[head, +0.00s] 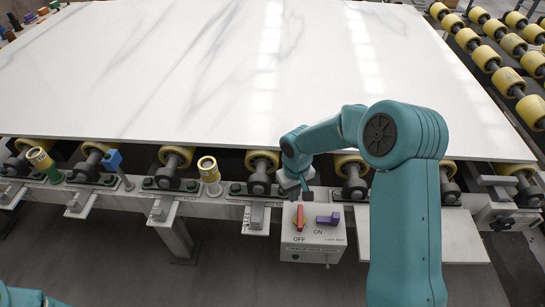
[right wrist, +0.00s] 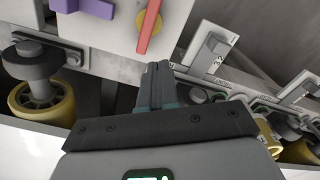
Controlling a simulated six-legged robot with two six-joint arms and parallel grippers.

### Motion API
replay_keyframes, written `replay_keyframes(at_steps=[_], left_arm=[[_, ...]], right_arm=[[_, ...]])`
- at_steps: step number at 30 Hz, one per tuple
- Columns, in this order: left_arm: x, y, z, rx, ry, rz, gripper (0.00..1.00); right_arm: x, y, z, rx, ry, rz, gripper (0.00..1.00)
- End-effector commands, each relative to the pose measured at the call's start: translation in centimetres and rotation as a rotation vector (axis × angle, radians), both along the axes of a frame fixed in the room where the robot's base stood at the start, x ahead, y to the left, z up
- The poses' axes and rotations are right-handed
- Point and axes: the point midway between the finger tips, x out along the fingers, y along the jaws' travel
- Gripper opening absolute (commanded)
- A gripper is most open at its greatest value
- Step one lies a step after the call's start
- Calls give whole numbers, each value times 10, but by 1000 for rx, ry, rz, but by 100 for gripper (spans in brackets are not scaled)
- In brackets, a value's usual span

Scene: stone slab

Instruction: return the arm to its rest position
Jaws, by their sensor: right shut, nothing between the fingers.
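My right arm (head: 405,220) reaches in from the lower right and bends left over the near edge of the slab. My right gripper (head: 303,194) is just above and behind the switch box (head: 313,248) on the front rail. In the right wrist view its fingers (right wrist: 158,80) are together with nothing between them, close to the box and its red handle (right wrist: 149,27). I cannot tell whether they touch the box. A small teal part of my left arm (head: 30,299) shows at the bottom left; its gripper is out of the frame.
A white veined stone slab (head: 200,70) lies on yellow rollers (head: 176,155). The box carries a red handle (head: 299,217), a purple block (head: 328,219) and OFF and ON labels. Floor is open in front.

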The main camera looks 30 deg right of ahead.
Motion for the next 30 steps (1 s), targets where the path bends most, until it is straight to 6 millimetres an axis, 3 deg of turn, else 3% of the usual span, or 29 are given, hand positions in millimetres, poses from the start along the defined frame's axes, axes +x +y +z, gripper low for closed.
replay_keyframes(at_steps=[5,8,11,15,18,23,30], left_arm=[[0,0,0,0,0,0,43],[0,0,0,0,0,0,43],[0,0,0,0,0,0,43],[0,0,0,0,0,0,43],[0,0,0,0,0,0,43],[0,0,0,0,0,0,43],[0,0,0,0,0,0,43]], right_arm=[[-1,3,-3,7,1,2,0],[-13,24,-22,62,4,17,0],[-41,69,-59,174,6,24,0],[-106,135,-104,323,6,-27,0],[-150,160,-120,361,1,-84,0],[-191,171,-127,353,-8,-140,0],[-198,171,-128,346,-16,-152,0]])
